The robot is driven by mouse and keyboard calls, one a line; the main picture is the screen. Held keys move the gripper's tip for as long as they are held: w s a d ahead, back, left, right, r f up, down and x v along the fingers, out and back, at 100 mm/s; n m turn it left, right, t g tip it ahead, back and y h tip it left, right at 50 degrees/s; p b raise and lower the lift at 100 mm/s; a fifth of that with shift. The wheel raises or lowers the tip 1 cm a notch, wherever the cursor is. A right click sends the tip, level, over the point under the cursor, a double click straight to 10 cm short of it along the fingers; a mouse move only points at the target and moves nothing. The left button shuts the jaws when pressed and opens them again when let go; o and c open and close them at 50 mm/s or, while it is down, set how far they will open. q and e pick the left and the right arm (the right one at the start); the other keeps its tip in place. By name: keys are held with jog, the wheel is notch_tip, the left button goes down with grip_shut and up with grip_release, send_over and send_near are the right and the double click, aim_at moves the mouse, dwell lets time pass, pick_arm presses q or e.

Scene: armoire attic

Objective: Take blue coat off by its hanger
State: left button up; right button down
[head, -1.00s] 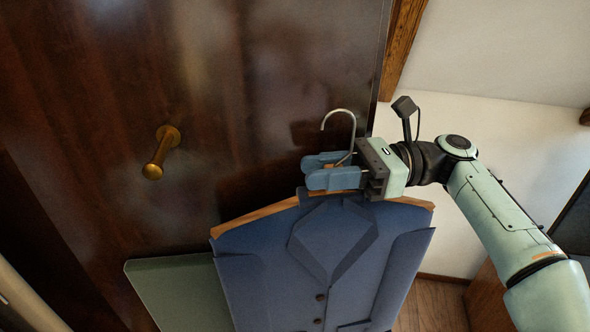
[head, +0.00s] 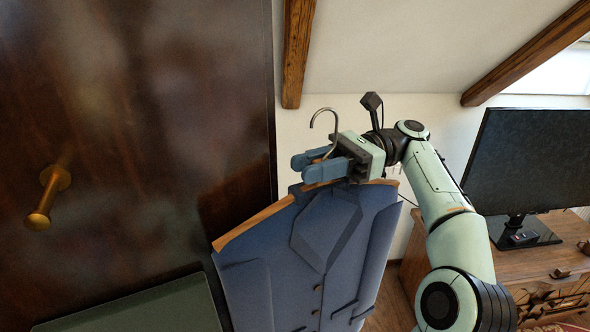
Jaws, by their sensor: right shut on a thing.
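The blue coat (head: 300,262) hangs on a wooden hanger (head: 255,222) with a metal hook (head: 322,118). My right gripper (head: 322,168) is shut on the hanger at the base of its hook, just above the coat's collar. The hook's curved top is free, with nothing in it. The coat hangs slightly tilted, its lower part cut off by the picture's bottom edge. My left gripper is not in view.
A brass peg (head: 46,200) sticks out from the dark wooden armoire panel (head: 150,110) at left. A green panel (head: 150,308) is at the lower left. A monitor (head: 530,160) stands on a wooden desk (head: 545,262) at right. A wooden beam (head: 297,55) is above.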

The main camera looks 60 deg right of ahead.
jog(key=v, duration=0.6)
jog(key=shift+s+d, duration=0.15)
jog(key=shift+d, duration=0.2)
jog(key=shift+s+d+r, duration=0.15)
jog(key=shift+s+d, duration=0.4)
jog(key=shift+d, duration=0.1)
jog(key=shift+s+d, duration=0.2)
jog(key=shift+d, duration=0.6)
